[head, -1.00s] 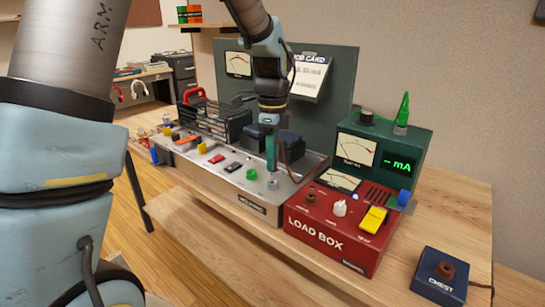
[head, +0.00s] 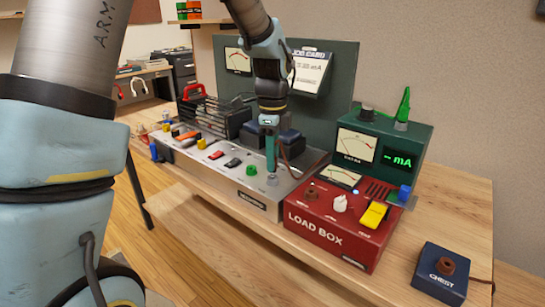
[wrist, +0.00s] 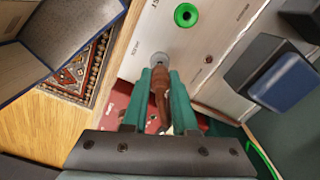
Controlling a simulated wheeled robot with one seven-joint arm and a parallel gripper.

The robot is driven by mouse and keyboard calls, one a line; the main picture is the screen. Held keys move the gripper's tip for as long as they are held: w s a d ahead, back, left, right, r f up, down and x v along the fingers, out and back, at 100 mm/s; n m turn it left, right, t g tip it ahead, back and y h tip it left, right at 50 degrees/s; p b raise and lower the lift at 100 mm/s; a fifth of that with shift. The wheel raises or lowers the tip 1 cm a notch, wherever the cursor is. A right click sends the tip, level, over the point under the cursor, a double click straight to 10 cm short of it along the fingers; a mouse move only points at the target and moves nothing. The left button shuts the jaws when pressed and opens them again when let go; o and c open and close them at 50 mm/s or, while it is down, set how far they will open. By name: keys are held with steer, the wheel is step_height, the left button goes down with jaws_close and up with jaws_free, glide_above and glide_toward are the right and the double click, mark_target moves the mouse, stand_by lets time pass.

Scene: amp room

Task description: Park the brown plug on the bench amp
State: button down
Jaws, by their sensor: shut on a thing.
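The bench amp is a long silver chassis (head: 228,184) on the wooden bench, with a row of coloured sockets and switches along its top. My gripper (head: 271,171) points down over its right end, beside a green socket (head: 251,169). In the wrist view my gripper (wrist: 160,75) is shut on the brown plug (wrist: 161,86), held between green fingers. The plug's tip is close to a grey metal socket (wrist: 165,63) on the amp; I cannot tell whether it is inside. In the head view the fingers mostly hide the plug, and the grey socket (head: 272,180) shows just below them.
The red load box (head: 337,226) with a brown socket stands right of the amp. The green meter (head: 384,152) stands behind it. A dark blue CHEST box (head: 440,274) sits at the front right. Dark transformer blocks (wrist: 285,80) stand close beside the gripper.

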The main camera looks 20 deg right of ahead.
steer(key=shift+f+b, duration=0.35)
steer(key=shift+f, duration=0.6)
stand_by(0.3)
steer(key=c, duration=0.6)
jaws_free()
step_height(320, 180, up, 11)
steer(key=shift+f, duration=0.1)
stand_by(0.3)
steer(key=shift+w+a+n, duration=0.1)
steer(key=shift+a+n, duration=0.2)
steer(key=s+a+f+n+p, duration=0.1)
steer(key=a+f+n, duration=0.1)
steer(key=a+n, duration=0.6)
steer(key=s+a+f+n+t+p, duration=0.1)
steer(key=s+a+f+n+p, duration=0.1)
steer(key=a+n, duration=0.6)
steer(key=s+a+f+n+p, duration=0.1)
steer(key=a+f+n, duration=0.1)
steer(key=a+n, duration=0.6)
steer(key=shift+s+a+t, duration=0.15)
steer(key=shift+a+t, duration=0.15)
steer(key=shift+a, duration=2.5)
